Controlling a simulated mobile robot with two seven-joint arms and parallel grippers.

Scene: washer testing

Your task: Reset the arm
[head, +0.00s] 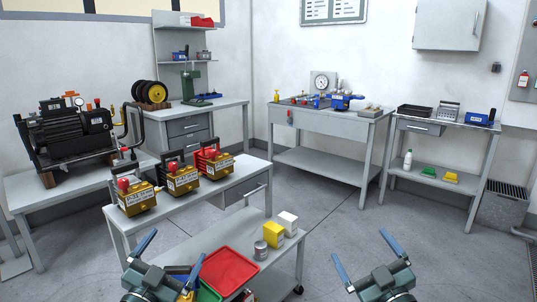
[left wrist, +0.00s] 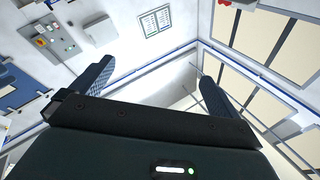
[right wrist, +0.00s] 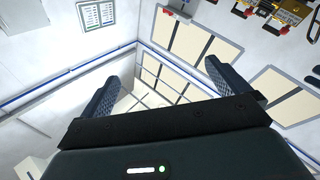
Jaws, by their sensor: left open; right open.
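My left gripper (head: 179,242) is low in the head view, in front of the cart with the red tray. Its two blue fingers are spread and point up, with nothing between them. In the left wrist view its fingers (left wrist: 153,70) also stand apart and empty. My right gripper (head: 358,243) is at the bottom right of the head view, over open floor. Its fingers are spread and empty, as the right wrist view (right wrist: 162,68) also shows. Both wrist views show walls and window panels at a tilt. Most of both arms is out of view.
A grey cart (head: 250,180) carries several yellow valve units; its lower shelf holds a red tray (head: 230,270), a yellow box (head: 273,235) and a white box (head: 288,222). A black pump (head: 75,135) stands at left. Workbenches (head: 330,123) line the back. Floor at right (head: 420,235) is clear.

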